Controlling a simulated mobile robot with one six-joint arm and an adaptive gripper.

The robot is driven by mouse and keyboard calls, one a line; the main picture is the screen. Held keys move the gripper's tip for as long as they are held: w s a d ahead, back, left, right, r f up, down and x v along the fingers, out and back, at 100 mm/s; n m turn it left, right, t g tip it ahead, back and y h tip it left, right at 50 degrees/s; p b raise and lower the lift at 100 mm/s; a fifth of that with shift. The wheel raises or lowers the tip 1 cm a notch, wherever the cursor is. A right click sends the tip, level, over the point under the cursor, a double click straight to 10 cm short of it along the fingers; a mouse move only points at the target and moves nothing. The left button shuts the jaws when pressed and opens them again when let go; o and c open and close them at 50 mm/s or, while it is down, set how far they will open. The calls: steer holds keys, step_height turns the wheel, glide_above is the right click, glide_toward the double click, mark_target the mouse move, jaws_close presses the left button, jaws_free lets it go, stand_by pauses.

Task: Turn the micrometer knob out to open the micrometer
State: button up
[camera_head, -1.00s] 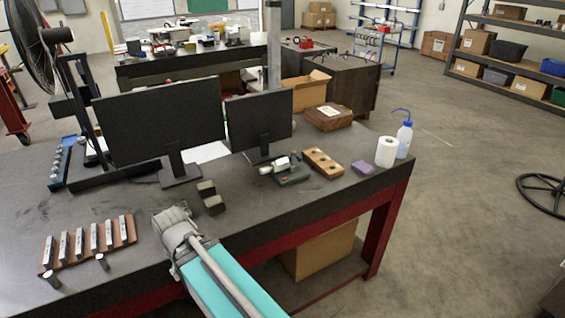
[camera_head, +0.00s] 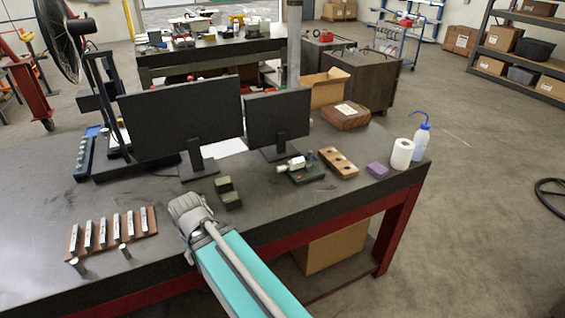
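The micrometer (camera_head: 292,164) appears small, with a light barrel and a red spot, on a dark green base (camera_head: 306,174) on the dark workbench (camera_head: 150,190), below the smaller monitor. Its knob is too small to make out clearly. My gripper (camera_head: 188,206) is at the end of my teal and grey arm, over the bench's front part, left of and nearer than the micrometer, clearly apart from it. It is seen from behind, and its fingertips are hidden.
Two dark blocks (camera_head: 228,191) lie between my gripper and the micrometer. Two monitors (camera_head: 182,118) stand behind. A wooden block with holes (camera_head: 338,161), a purple block (camera_head: 377,170), a paper roll (camera_head: 402,154) and a wash bottle (camera_head: 421,139) are to the right. A rack of metal pieces (camera_head: 113,231) lies left.

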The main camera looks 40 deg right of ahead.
step_height(320, 180, up, 7)
steer(key=p, duration=0.5)
steer(key=shift+f, duration=0.1)
steer(key=shift+c, duration=1)
